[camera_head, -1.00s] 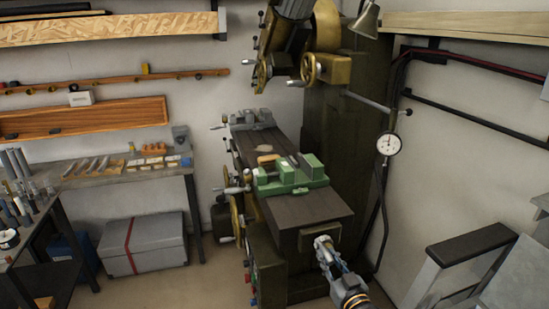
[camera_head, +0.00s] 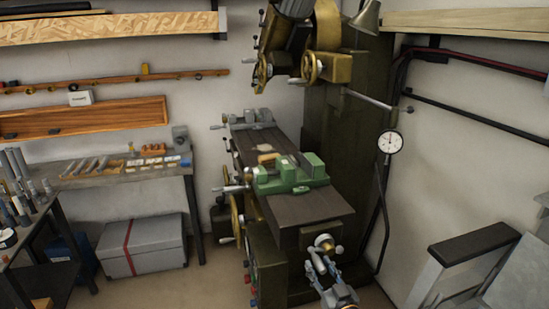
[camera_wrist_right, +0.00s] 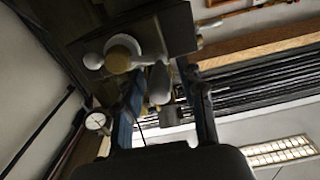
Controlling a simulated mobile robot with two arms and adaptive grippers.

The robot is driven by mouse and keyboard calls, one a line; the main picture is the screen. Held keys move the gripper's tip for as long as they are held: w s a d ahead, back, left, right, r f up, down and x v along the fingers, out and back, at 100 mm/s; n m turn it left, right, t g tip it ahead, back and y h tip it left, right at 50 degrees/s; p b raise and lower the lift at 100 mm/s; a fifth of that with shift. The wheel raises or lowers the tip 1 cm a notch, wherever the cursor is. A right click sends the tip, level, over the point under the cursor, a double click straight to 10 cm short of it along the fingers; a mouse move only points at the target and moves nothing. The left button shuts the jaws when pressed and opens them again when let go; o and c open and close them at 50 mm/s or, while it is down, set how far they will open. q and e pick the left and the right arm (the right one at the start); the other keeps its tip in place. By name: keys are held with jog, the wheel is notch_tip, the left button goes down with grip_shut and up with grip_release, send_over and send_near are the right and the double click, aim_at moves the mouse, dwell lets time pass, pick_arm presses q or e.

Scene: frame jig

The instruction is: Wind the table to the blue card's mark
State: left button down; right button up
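The machine table (camera_head: 310,206) is a long dark slab on the olive-green machine. A brass-coloured hub with a pale crank handle (camera_head: 323,243) sits below its near end. My right gripper (camera_head: 322,264) is just below this hub, its fingers apart. In the right wrist view the open fingers (camera_wrist_right: 166,108) stand either side of a pale handle knob (camera_wrist_right: 159,82); I cannot tell if they touch it. A round white dial (camera_head: 390,142) is on the right, its reading too small to make out. I cannot pick out a blue card. My left gripper is out of view.
A green vise (camera_head: 290,177) is clamped on the table. A bench with small parts (camera_head: 130,168) and a grey box with a red band (camera_head: 143,245) are at the left.

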jog(key=shift+o, duration=0.3)
jog(key=shift+r, duration=0.15)
jog(key=shift+s+d, duration=0.1)
jog(key=p+v, duration=0.3)
jog(key=v, duration=0.4)
jog(key=shift+s+r, duration=0.1)
